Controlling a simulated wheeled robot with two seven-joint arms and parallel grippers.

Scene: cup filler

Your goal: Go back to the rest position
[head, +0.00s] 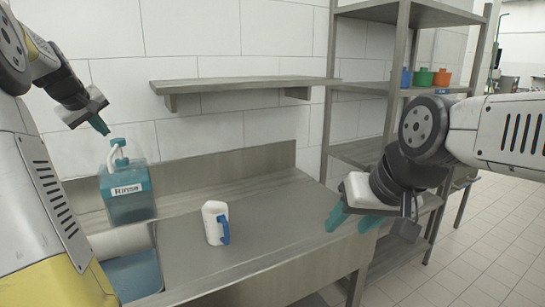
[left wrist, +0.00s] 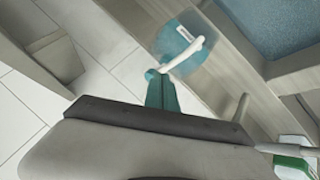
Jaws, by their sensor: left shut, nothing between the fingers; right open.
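My left gripper (head: 99,125) is at the upper left in the head view, shut and empty, just above and to the left of the pump of the rinse bottle. The rinse bottle (head: 127,207) is teal and clear, labelled "Rinse", and stands upright at the back left of the counter. It also shows in the left wrist view (left wrist: 196,62), beyond my shut teal fingers (left wrist: 160,92). My right gripper (head: 350,217) is open and empty in front of the counter's right end.
A sink basin (head: 135,275) with blue water is at the lower left. A wall shelf (head: 240,85) hangs above the counter. A metal rack (head: 400,90) at the right holds blue, green and orange cups (head: 423,77). The tiled floor at the right is clear.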

